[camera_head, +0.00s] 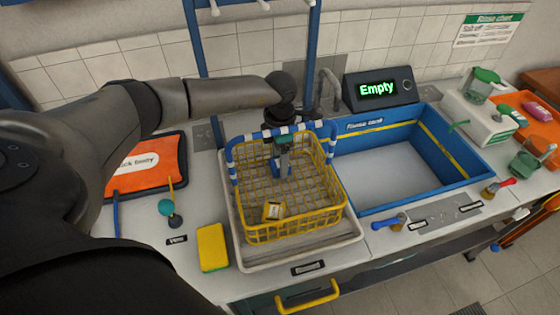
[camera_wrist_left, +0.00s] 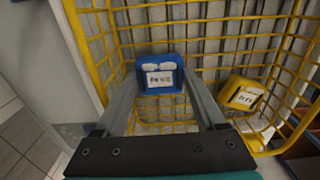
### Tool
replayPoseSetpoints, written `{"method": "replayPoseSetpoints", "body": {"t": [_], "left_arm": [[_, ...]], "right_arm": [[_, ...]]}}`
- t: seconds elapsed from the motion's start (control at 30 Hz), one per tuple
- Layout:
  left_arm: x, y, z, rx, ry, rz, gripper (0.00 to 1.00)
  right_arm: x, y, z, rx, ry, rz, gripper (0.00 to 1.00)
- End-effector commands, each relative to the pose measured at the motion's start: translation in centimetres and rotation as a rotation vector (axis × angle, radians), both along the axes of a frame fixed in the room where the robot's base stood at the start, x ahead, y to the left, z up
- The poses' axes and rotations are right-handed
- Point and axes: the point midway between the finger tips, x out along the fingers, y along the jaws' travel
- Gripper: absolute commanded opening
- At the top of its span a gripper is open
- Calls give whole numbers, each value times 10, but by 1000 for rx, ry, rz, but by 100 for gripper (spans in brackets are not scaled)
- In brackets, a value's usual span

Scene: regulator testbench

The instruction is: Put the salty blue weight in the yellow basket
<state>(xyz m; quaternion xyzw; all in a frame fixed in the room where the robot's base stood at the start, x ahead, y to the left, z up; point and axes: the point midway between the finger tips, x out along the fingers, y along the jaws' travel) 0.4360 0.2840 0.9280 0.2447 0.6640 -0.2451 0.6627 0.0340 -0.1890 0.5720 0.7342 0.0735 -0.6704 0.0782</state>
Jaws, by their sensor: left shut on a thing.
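The yellow basket (camera_head: 296,231) is a wire basket with blue-and-white striped handles, standing in a pale tray. My left gripper (camera_head: 281,165) reaches down inside it, toward the back. The blue weight (camera_wrist_left: 161,74) is a small block with a white label and whitish patches above it. In the left wrist view it sits between the fingertips of my left gripper (camera_wrist_left: 163,82), which is shut on it. The basket's yellow wires (camera_wrist_left: 205,20) surround it there. I cannot tell whether the weight touches the basket floor. My right gripper is not in view.
A yellow weight (camera_head: 273,211) with a label lies in the basket's front left; it also shows in the wrist view (camera_wrist_left: 243,98). A blue-rimmed sink (camera_head: 400,170) is right of the basket, below a display reading "Empty" (camera_head: 377,89).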

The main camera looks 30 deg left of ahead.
Motion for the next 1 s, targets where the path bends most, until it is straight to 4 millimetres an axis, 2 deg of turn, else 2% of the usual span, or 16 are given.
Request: {"method": "replayPoseSetpoints", "body": {"t": [0.1,0.4,0.43,0.53,0.87,1.0], "left_arm": [[1,0,-9,0,-4,0,0],[1,0,-11,-1,-4,0,0],[0,0,-12,0,-1,0,73],[0,0,-12,0,-1,0,84],[0,0,-8,0,-1,0,84],[1,0,11,-1,-4,-1,84]], "right_arm": [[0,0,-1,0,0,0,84],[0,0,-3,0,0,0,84],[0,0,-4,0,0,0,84],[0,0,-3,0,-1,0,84],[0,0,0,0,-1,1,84],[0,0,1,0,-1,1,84]]}}
